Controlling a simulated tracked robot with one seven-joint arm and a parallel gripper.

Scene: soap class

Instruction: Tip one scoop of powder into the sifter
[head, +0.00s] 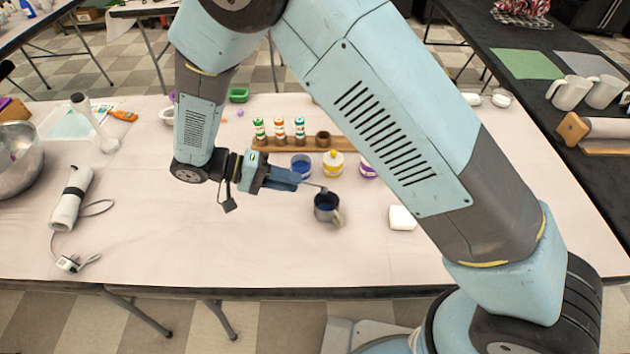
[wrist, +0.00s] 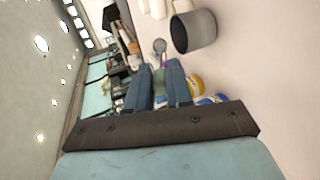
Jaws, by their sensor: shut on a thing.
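My gripper (head: 298,178) is shut on the scoop (head: 322,188), whose thin end reaches out to the right. In the wrist view my two blue fingers (wrist: 160,88) point up the picture, with the small round scoop head (wrist: 160,46) beyond them. The sifter (head: 327,212) is a grey metal cup with a side handle, upright on the table, and it looks dark blue inside. The scoop's end is at or just above the sifter's far rim. In the wrist view the sifter (wrist: 195,32) is right of the scoop head. I cannot tell whether powder is in the scoop.
A blue tub (head: 300,166), a yellow-lidded jar (head: 333,164) and a purple jar (head: 368,170) stand behind the sifter. A wooden rack (head: 290,144) holds several small bottles. A white block (head: 402,218) lies to the right.

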